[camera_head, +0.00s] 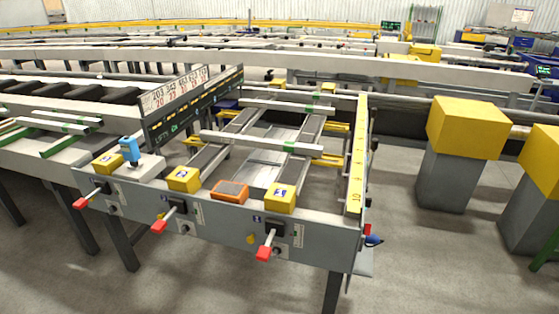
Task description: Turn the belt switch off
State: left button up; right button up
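The runout table's grey front panel (215,222) faces me. It carries several rotary switches with red-tipped handles: a left one (92,195), a middle one (170,213) and a right one (271,238). All the handles point down and to the left. An orange box (230,191) sits on the panel's top edge between two yellow boxes. I cannot tell which control is the belt switch or read its off mark. Neither of my grippers is in view.
Yellow boxes (184,179) and a blue upright handle (130,150) stand along the panel top. A numbered sign board (192,103) rises behind. Yellow-capped grey posts (467,128) stand at right. The floor (420,265) before the table is clear.

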aim_at(366, 232)
jog(key=l, duration=0.75)
jog(key=l+z, duration=0.1)
jog(key=l, duration=0.6)
jog(key=i, duration=0.05)
